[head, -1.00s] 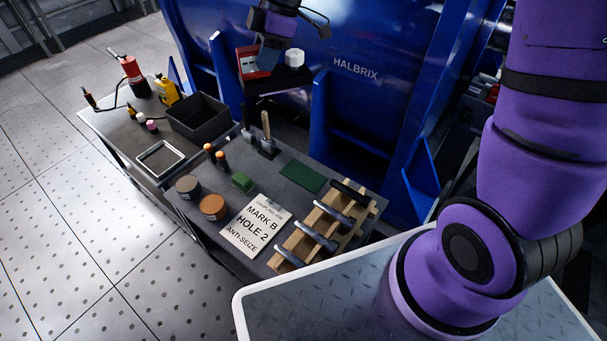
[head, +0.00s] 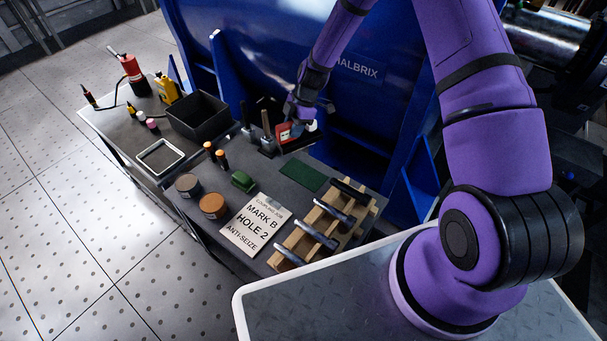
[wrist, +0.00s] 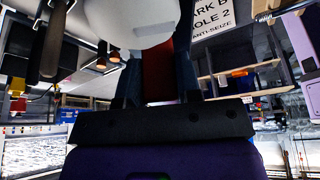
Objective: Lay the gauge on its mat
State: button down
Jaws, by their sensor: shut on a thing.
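My gripper (head: 299,119) is shut on the gauge, which shows as a red body (head: 284,132) with a white rounded part (head: 312,126). The gripper covers part of the gauge. A flat dark green mat (head: 302,175) lies bare on the bench, nearer and below the gauge.
A wooden rack (head: 324,226) with several dark-handled tools stands right of the mat. A printed card (head: 256,225), green block (head: 243,181), tins (head: 213,205) and upright tools (head: 267,140) are around it. The blue machine (head: 335,110) rises behind.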

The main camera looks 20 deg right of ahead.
aim_at(311, 135)
jog(key=f, duration=0.3)
jog(key=d+f, duration=0.1)
jog(key=f, duration=0.2)
jog(key=shift+s+d+f, duration=0.15)
jog(key=shift+d, duration=0.05)
jog(key=shift+f, duration=5.1)
jog(key=c, duration=0.8)
grip_release()
jog(key=shift+f, duration=0.15)
jog(key=v, duration=1.2)
jog(key=shift+r, duration=0.25)
